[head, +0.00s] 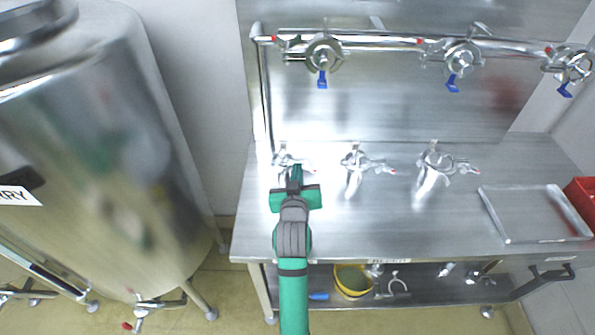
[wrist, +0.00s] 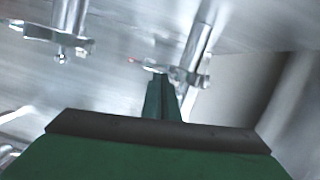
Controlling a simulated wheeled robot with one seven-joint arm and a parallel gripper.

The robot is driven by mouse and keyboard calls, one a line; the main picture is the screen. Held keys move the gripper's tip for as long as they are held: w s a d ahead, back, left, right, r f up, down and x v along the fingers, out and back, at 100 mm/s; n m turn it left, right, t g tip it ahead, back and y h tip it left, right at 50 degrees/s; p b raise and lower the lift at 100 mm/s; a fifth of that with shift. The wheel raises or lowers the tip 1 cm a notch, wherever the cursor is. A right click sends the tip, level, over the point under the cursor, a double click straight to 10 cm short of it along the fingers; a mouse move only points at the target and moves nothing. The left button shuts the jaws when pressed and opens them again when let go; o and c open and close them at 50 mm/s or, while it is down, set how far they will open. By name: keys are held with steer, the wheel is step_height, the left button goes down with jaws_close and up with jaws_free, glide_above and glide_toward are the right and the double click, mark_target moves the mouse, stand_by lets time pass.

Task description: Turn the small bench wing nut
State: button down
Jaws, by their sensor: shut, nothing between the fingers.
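Three metal clamps stand in a row on the steel bench (head: 330,222). The smallest, at the left (head: 283,160), is partly hidden behind my gripper (head: 297,170); a red-tipped part shows just to the right of the fingers. In the wrist view this clamp (wrist: 188,77) is on a metal pipe, at the tips of my gripper (wrist: 160,78). The fingers are closed together and empty. Their tips overlap the clamp's lower edge in the picture; I cannot tell whether they touch it. The wing nut itself is too small to make out clearly.
The middle clamp (head: 354,164) and right clamp (head: 436,168) stand farther right. A pipe rail with several blue-handled valves (head: 322,78) runs above. A tray (head: 536,214) and red bin (head: 582,200) are at the right. A large steel tank (head: 110,150) is left of the bench.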

steer(key=shift+d+f, duration=0.1)
steer(key=shift+f, duration=0.15)
